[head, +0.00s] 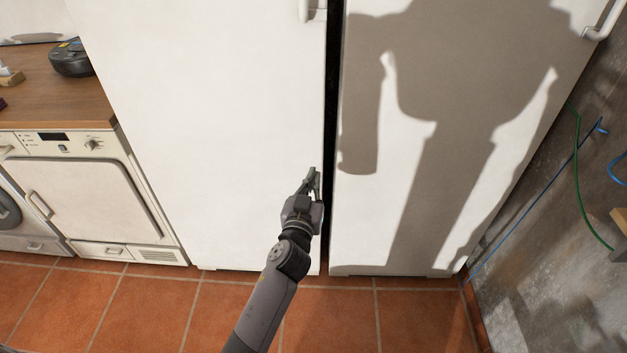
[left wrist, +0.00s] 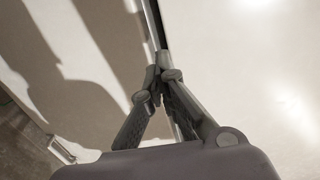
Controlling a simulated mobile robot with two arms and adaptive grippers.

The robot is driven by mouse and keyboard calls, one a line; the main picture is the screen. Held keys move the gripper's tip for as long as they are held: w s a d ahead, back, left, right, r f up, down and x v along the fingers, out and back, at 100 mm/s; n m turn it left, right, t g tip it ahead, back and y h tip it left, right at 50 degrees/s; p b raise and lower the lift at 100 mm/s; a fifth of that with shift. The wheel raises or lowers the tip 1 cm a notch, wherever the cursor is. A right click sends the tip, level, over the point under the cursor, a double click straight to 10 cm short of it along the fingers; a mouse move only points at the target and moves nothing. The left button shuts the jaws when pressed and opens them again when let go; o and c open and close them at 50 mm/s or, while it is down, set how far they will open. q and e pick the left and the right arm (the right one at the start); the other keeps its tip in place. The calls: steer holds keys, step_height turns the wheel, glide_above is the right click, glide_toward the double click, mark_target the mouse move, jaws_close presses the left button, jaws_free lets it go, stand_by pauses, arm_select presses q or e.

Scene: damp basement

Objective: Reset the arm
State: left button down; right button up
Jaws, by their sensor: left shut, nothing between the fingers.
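My left gripper (head: 313,180) is at the lower middle of the head view, its arm coming up from the bottom edge. It is in front of the right edge of the left white fridge door (head: 210,120), beside the dark gap between the two white units. In the left wrist view the fingers (left wrist: 158,68) meet at their tips, with nothing between them. Whether the fingertips touch the door edge I cannot tell. My right gripper is in neither view.
A second white unit (head: 360,225), with my shadow on it, stands right of the gap. A white dryer (head: 90,190) under a wooden counter (head: 50,95) stands at left. A dark round device (head: 70,60) lies on the counter. A grey wall with cables is at right. Tiled floor (head: 330,315) in front looks clear.

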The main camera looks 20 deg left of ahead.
arm_select(q)
steer(key=s+f+m+g+h+p, duration=0.1)
steer(key=s+f+g, duration=0.5)
steer(key=f, duration=1)
steer(key=s+f+m+g+p, duration=0.1)
steer(key=s+f+g, duration=0.1)
steer(key=s+f, duration=1.1)
steer(key=s+a+f+g, duration=0.2)
steer(key=s+f, duration=0.5)
steer(key=s, duration=0.4)
steer(key=s+a+f+g+p, duration=0.1)
steer(key=s+a+f+g, duration=0.2)
steer(key=s+f, duration=0.4)
steer(key=s+a+f+g+p, duration=0.1)
steer(key=s+a+f+g, duration=0.2)
steer(key=s, duration=1.4)
step_height(320, 180, down, 4)
steer(key=shift+s+a+r+m+g, duration=0.1)
steer(key=shift+s+a+m+g, duration=0.1)
steer(key=shift+m+g, duration=0.25)
